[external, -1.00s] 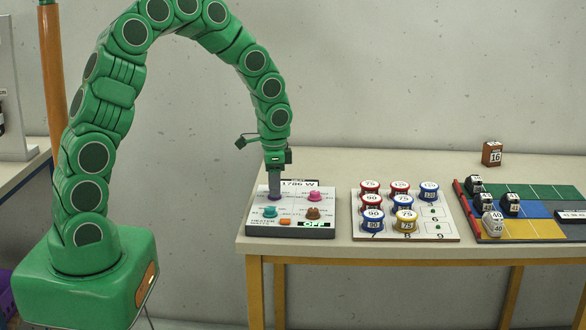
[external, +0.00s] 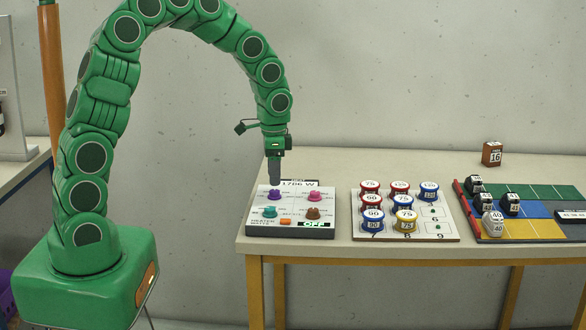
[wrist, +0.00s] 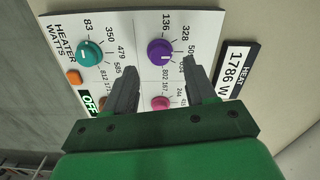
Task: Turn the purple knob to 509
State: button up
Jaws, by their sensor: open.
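The purple knob (wrist: 161,52) sits on the white heater panel (wrist: 205,22), ringed by printed numbers including 136, 328 and one starting with 50, partly cut by a finger. A pale mark shows on the knob, but I cannot tell exactly which number it points to. The knob also shows in the external view (external: 275,194). My gripper (wrist: 160,70) is open, with its fingers apart on either side of the knob in the wrist view. In the external view my gripper (external: 274,178) is above the knob, apart from it.
A teal knob (wrist: 90,53), a pink knob (wrist: 160,102) and a brown knob (external: 313,213) share the panel. An orange button (wrist: 73,77) is near an OFF display (wrist: 90,101). A plate (wrist: 235,67) reads 1786 W. A board of numbered pots (external: 445,228) stands to the right.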

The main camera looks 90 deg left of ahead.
aim_at(276, 191)
jog(key=shift+r, duration=2)
jog(key=s+d+r, duration=0.1)
jog(key=d+r, duration=0.4)
jog(key=d, duration=0.4)
jog(key=d+r, duration=0.4)
jog(key=d, duration=0.4)
jog(key=s+d+r, duration=0.1)
jog(key=d+r, duration=0.4)
jog(key=d, duration=0.4)
jog(key=s+d+m+g, duration=0.1)
jog(key=s+d, duration=0.6)
jog(key=s, duration=0.2)
jog(key=s+d+f+m, duration=0.1)
jog(key=s+d, duration=0.6)
jog(key=s, duration=0.3)
jog(key=shift+f+g, duration=0.2)
jog(key=shift+g, duration=0.2)
